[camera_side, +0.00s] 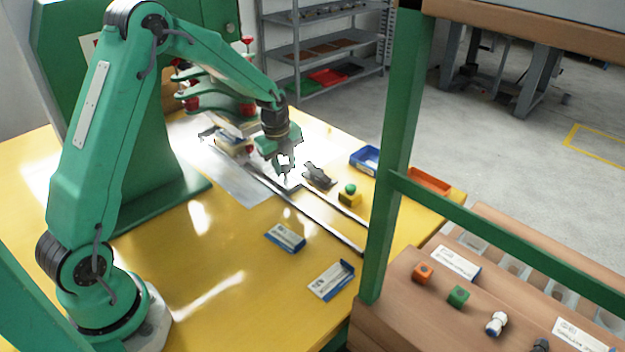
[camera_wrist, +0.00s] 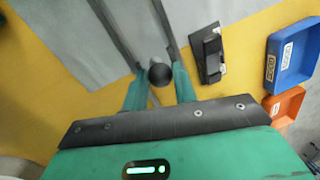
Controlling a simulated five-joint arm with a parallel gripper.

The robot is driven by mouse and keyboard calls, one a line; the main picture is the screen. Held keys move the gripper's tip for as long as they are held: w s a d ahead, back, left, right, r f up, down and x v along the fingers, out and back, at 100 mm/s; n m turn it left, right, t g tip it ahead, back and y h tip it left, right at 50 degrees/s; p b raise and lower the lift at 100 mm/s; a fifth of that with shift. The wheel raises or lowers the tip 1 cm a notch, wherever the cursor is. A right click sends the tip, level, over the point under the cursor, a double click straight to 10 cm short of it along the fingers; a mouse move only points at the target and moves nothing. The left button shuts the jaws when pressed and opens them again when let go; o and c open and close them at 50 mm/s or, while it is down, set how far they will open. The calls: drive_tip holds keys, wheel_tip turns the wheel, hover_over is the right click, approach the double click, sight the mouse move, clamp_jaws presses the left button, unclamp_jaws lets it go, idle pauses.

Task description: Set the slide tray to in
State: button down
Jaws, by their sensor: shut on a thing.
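The slide tray shows as a grey plate (camera_wrist: 135,32) between two dark rails in the wrist view, with a round dark knob (camera_wrist: 160,75) at its near end. My gripper (camera_wrist: 160,88) has its green fingers on either side of the knob, shut on it. In the side view my gripper (camera_side: 287,174) points down over the rails (camera_side: 315,213), and its fingers hide the knob and much of the tray. I cannot tell exactly how far along the rails the tray stands.
A black clamp (camera_side: 319,176) stands just right of the rails. A yellow box with a green button (camera_side: 350,196), a blue bin (camera_side: 365,160) and an orange bin (camera_side: 429,181) are farther right. Two labelled blue-and-white holders (camera_side: 286,238) (camera_side: 331,279) lie on the yellow table's clear front area.

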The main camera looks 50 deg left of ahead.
drive_tip(key=shift+s, duration=0.1)
drive_tip(key=c, duration=1.1)
unclamp_jaws()
drive_tip(key=shift+s+d+r, duration=0.1)
drive_tip(key=shift+s+r, duration=0.1)
drive_tip(key=shift+r, duration=1.05)
drive_tip(key=shift+s+r, duration=0.2)
drive_tip(key=shift+r, duration=1.1)
drive_tip(key=shift+s+d+r, duration=0.1)
drive_tip(key=shift+s+r, duration=0.1)
drive_tip(key=shift+r, duration=1.05)
